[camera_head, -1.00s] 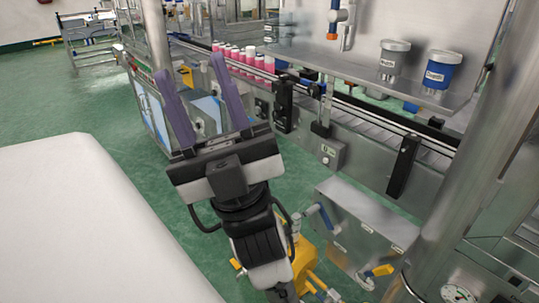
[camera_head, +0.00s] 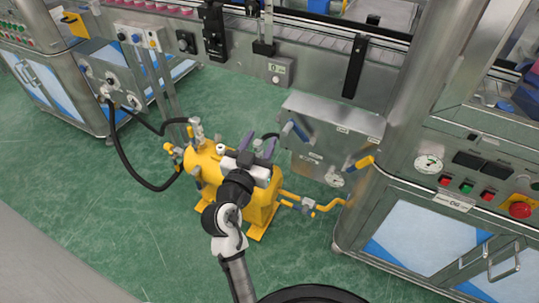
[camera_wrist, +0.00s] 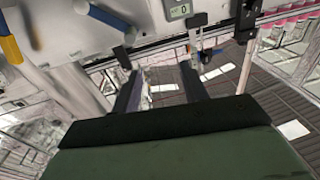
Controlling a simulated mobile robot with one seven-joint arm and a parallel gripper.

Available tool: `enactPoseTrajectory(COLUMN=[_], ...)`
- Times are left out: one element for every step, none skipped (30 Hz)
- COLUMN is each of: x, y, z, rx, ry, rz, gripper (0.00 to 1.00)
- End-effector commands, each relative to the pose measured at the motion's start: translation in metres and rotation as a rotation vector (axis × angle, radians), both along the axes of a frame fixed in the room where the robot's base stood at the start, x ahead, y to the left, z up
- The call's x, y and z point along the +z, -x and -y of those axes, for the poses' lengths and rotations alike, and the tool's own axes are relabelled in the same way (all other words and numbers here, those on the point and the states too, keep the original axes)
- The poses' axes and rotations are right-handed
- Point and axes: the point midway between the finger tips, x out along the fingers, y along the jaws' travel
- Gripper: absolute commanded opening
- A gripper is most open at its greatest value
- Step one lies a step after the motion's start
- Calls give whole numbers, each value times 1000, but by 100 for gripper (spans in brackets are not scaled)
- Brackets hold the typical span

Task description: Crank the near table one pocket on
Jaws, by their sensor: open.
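A grey metal box (camera_head: 325,135) carries a lever with a blue handle (camera_head: 294,131) on its left side and a lever with a yellow handle (camera_head: 362,162) at its right. I cannot tell which is the crank; the table with pockets is not clearly in view. My gripper (camera_head: 257,147) is open and empty, left of the box and apart from the blue handle, in front of a yellow machine. In the wrist view my gripper (camera_wrist: 158,78) shows two spread fingers, with the blue handle (camera_wrist: 102,15) above left and the yellow handle (camera_wrist: 10,38) at the far left edge.
The yellow tank-like machine (camera_head: 205,170) with a black hose stands on the green floor below my gripper. A steel column (camera_head: 415,90) and a button cabinet (camera_head: 490,180) stand right. A conveyor (camera_head: 310,35) with a small display box (camera_head: 275,70) runs behind. Floor at left is open.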

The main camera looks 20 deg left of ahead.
Motion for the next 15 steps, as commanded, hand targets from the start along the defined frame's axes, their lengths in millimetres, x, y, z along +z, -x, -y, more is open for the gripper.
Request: enactPoseTrajectory(x=[-14,-19,-25,-27,-29,-30,-30,-30,-29,-29,-29,-28,-27,-27,-27], y=[0,0,1,1,1,-1,-2,-4,-7,-10,-13,-19,-23,-28,-34], z=[12,17,22,25,27,29,30,30,30,30,30,30,30,31,31], rx=[-46,-67,-89,-102,-110,-117,-120,-121,-121,-121,-121,-120,-120,-121,-121], ry=[11,14,18,20,21,22,22,22,22,23,23,23,22,23,23], rz=[-28,-38,-50,-55,-59,-61,-62,-62,-61,-61,-62,-61,-61,-61,-61], gripper=[44,44,44,44,44,44,44,44,44,44,44,44,44,44,44])
